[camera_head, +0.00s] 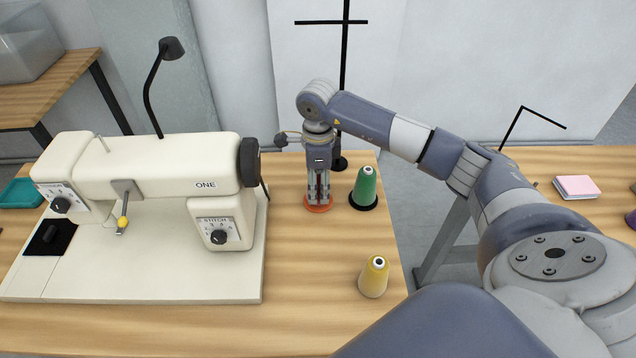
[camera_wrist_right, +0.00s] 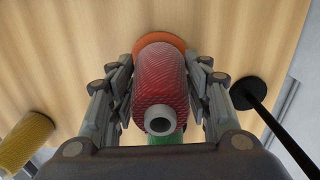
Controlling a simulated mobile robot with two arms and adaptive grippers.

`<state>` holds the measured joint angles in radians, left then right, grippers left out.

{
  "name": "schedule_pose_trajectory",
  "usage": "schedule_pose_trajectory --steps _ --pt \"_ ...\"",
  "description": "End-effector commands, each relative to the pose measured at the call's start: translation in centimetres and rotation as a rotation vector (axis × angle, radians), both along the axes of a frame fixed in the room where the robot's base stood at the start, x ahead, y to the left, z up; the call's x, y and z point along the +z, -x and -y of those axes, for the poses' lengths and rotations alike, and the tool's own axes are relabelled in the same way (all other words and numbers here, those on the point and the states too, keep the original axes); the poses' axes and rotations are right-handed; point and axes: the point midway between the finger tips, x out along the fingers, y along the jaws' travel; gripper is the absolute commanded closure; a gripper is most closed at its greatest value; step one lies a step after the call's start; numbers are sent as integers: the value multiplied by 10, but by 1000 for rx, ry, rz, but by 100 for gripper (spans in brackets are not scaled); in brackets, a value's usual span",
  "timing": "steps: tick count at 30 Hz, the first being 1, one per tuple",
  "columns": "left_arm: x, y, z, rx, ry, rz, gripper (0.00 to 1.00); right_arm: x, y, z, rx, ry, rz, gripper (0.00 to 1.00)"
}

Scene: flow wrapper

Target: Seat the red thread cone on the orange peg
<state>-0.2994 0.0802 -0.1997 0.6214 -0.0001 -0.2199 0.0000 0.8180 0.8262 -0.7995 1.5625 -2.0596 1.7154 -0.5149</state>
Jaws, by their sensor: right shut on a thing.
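My right gripper (camera_head: 318,190) points straight down over the orange disc-shaped base (camera_head: 318,205) of the orange peg, right of the sewing machine. In the right wrist view its fingers (camera_wrist_right: 161,90) are shut on the red thread cone (camera_wrist_right: 160,85), one on each side. The cone's pale hollow top faces the camera. The orange base (camera_wrist_right: 152,42) shows just beyond the cone's lower end; the peg's shaft is hidden. I cannot tell whether the cone touches the base. The fingers mostly hide the cone in the head view. My left gripper is not in view.
A green cone (camera_head: 363,184) on a black base stands close to the right of my right gripper. A black pole stand (camera_head: 339,162) is just behind. A yellow cone (camera_head: 374,277) stands nearer the front. The cream sewing machine (camera_head: 165,165) fills the left.

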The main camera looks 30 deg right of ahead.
Motion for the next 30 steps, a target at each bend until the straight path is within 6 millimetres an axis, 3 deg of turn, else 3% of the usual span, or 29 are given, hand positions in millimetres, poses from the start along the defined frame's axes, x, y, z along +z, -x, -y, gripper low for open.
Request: schedule_pose_trajectory --steps 1,2,4,5,17,20,30 --pt "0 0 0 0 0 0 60 1 0 0 0 1 1 82" --pt "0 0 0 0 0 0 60 1 0 0 0 1 1 50" --pt "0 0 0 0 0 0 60 1 0 0 0 1 1 34" --pt "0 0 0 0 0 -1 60 0 0 0 0 1 1 31" --pt "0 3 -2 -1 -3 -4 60 5 -1 0 0 0 2 31" --pt "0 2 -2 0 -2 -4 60 17 -1 1 -1 2 3 31" --pt "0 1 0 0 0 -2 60 88 -1 0 0 1 5 31"
